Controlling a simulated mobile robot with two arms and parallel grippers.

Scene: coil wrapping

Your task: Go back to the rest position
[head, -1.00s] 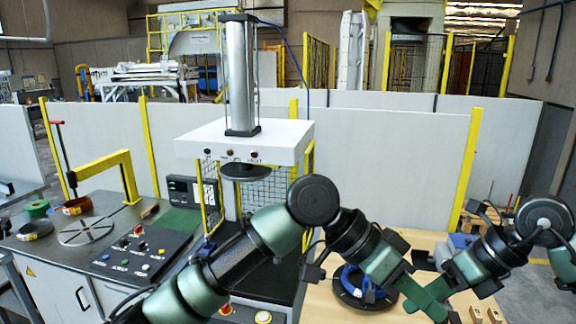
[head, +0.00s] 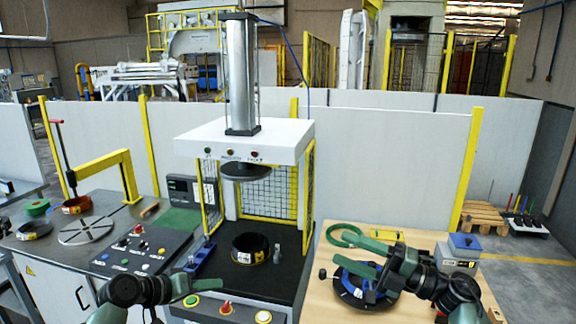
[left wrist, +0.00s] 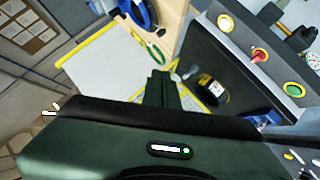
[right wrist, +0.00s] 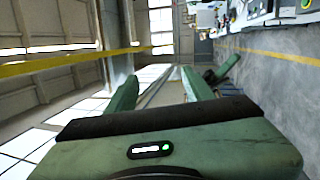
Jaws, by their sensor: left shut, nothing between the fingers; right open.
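My left gripper (head: 203,283) is low at the front of the press bench in the head view, above the button panel's edge. Its fingers also show together in the left wrist view (left wrist: 161,84), shut and empty. My right gripper (head: 350,253) is over the wooden table (head: 333,292) in the head view, near the blue-wrapped black coil (head: 352,285), partly covering it. In the right wrist view its two fingers (right wrist: 160,82) are apart with nothing between them. Whether it touches the coil I cannot tell.
A press (head: 243,135) stands at the centre, with a black coil (head: 250,248) on its bed. A green ring (head: 330,237), a yellow item (head: 386,235) and a blue-topped box (head: 464,244) lie on the wooden table. A button panel (head: 132,252) is at left.

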